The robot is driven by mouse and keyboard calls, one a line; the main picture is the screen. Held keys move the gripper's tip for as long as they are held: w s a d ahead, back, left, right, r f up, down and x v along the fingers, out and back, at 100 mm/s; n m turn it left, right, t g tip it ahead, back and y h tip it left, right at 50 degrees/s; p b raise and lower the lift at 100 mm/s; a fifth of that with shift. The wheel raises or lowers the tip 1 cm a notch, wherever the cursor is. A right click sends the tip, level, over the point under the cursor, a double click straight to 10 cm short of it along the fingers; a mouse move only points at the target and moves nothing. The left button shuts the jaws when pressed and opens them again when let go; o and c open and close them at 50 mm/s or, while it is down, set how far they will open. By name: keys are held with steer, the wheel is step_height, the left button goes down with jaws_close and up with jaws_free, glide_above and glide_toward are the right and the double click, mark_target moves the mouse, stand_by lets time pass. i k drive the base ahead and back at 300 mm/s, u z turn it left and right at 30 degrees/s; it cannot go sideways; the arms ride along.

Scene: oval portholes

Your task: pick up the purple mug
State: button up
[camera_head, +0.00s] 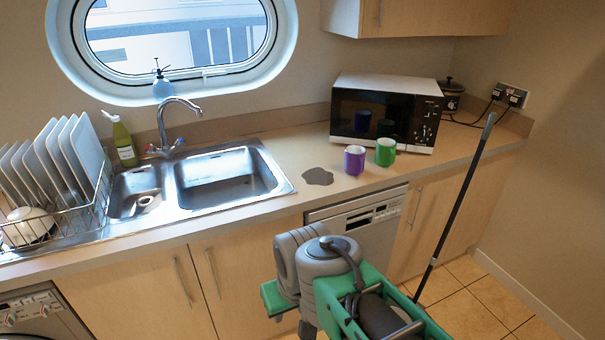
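The purple mug (354,161) stands upright on the wooden counter, in front of the microwave. A green mug (385,152) stands close to its right, a little farther back. Dark reflections of both mugs show in the microwave door. Parts of my grey and green arm show at the bottom middle, in front of the cabinets and below the counter edge. I cannot make out my gripper's fingers in this view. Nothing of mine is touching the mug.
A dark spill (318,176) lies left of the mug, near the sink (226,180). The microwave (388,113) stands behind the mugs. A dark pole (452,205) leans on the counter at right. A dish rack (62,219) stands far left.

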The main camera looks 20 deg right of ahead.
mark_target(354, 155)
steer(key=u, duration=0.3)
steer(key=i, duration=1.35)
